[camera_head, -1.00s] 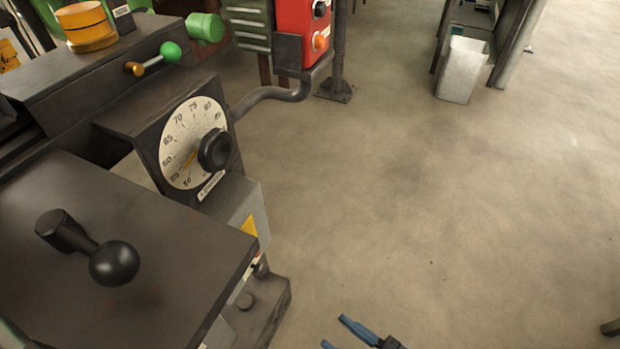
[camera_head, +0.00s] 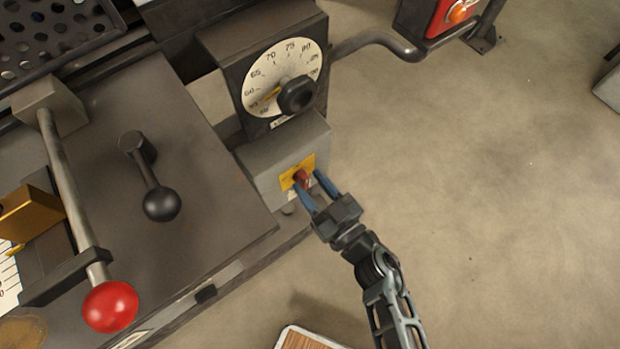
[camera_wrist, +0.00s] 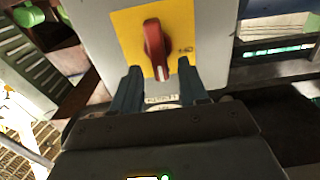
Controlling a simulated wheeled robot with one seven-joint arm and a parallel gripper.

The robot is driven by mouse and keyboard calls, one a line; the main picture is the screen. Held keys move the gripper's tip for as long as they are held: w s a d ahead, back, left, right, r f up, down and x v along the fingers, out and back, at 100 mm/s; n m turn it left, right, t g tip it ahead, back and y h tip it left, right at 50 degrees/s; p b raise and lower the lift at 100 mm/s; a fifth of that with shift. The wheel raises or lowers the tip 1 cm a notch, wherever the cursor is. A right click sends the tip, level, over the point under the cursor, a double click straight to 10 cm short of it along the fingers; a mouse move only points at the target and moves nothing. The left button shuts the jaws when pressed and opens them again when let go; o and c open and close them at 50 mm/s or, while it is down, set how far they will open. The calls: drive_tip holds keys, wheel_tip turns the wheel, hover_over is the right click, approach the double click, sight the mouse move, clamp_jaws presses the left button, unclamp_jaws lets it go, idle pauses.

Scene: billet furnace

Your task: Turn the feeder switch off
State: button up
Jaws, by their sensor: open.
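The feeder switch is a red rotary knob (camera_head: 300,177) on a yellow plate (camera_head: 289,184), set in the side of a grey box (camera_head: 262,172) below the dial. In the wrist view the red knob (camera_wrist: 155,48) is near upright, its white-marked end pointing down and slightly right. My gripper (camera_head: 312,187) is open, its blue fingers at either side of the knob in the head view. In the wrist view my gripper (camera_wrist: 160,82) has its fingertips just below and beside the knob's lower end. I cannot tell whether a finger touches it. A label under the knob is partly hidden.
A dial with a black knob (camera_head: 298,95) stands just above the grey box. A black ball lever (camera_head: 161,203) and a red ball lever (camera_head: 110,306) stand on the machine at the left. A bent pipe (camera_head: 380,42) runs above right.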

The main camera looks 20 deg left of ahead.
drive_tip(key=shift+w+a, duration=0.3)
drive_tip(key=shift+a, duration=0.25)
clamp_jaws()
